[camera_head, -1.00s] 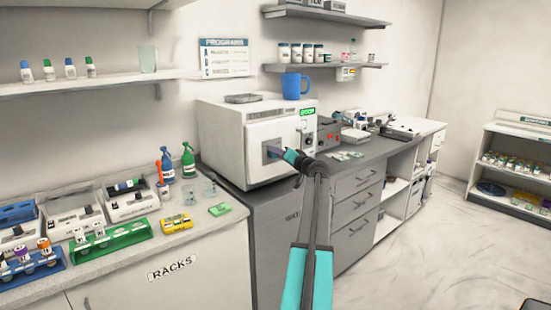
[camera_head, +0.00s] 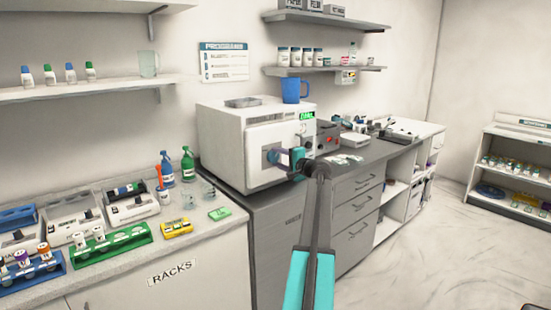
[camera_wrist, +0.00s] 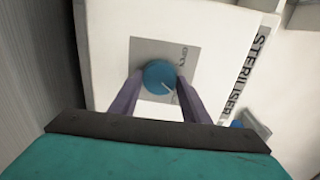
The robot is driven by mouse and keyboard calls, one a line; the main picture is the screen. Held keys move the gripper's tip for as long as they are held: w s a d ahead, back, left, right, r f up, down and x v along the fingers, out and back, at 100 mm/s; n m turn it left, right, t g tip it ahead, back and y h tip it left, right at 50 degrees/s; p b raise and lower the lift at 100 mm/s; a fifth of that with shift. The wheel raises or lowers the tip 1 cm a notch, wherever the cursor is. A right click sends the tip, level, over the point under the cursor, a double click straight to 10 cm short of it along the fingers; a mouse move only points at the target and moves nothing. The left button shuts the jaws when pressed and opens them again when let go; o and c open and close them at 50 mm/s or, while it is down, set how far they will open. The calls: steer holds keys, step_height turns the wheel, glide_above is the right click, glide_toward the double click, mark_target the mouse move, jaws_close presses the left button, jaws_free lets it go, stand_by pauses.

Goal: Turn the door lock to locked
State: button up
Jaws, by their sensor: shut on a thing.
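The steriliser (camera_head: 222,140) is a white box on the grey counter, with its front door (camera_head: 265,172) closed. The door lock is a round blue knob (camera_wrist: 160,77) with a pale pointer line, on a grey plate (camera_wrist: 143,47) in the wrist view. The pointer slants toward the lower right of that view. Part of the plate's lettering is hidden. My gripper (camera_wrist: 160,92) has its two purple fingers on either side of the knob, shut on it.
A blue mug (camera_head: 293,90) and a grey tray (camera_head: 243,102) stand on top of the steriliser. A grey device with red lights (camera_head: 328,139) stands just right of it. Bottles (camera_head: 188,164) and beakers stand to its left.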

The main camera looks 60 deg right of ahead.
steer(key=shift+w+r+m+p, duration=0.1)
steer(key=shift+m+p, duration=0.1)
steer(key=shift+m, duration=0.35)
steer(key=shift+r+m+p, duration=0.1)
steer(key=shift+m+p, duration=0.05)
steer(key=shift+m, duration=0.4)
steer(key=o, duration=1)
steer(key=shift+f, duration=0.15)
steer(key=shift+o, duration=0.2)
steer(key=shift+f, duration=0.1)
steer(key=b+v, duration=0.2)
steer(key=v, duration=1.2)
